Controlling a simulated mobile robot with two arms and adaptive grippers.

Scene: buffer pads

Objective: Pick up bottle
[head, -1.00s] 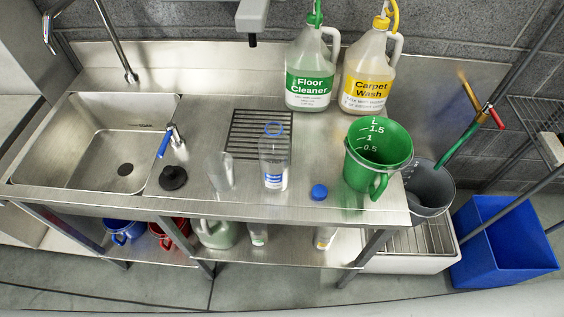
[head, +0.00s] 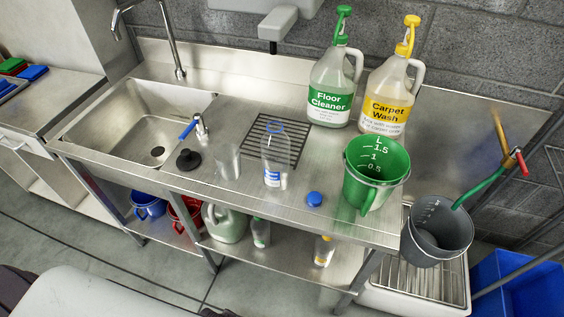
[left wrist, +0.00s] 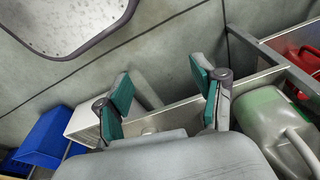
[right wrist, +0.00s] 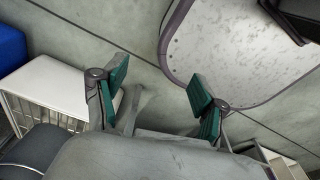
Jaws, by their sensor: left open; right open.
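A clear bottle (head: 273,158) with a white and blue label and a blue ring at its neck stands upright on the steel counter (head: 325,218). A blue cap (head: 314,199) lies on the counter to its right. No gripper shows in the head view. My left gripper (left wrist: 163,97) is open and empty in the left wrist view, with the floor and lower shelf behind it. My right gripper (right wrist: 158,98) is open and empty in the right wrist view, above the floor. The bottle is in neither wrist view.
A clear cup (head: 228,162) stands left of the bottle, and a green measuring jug (head: 377,178) stands to the right. Floor Cleaner (head: 331,90) and Carpet Wash (head: 385,97) jugs stand behind. A sink (head: 140,125) is at left. A grey bucket (head: 437,232) is beyond the counter's right end.

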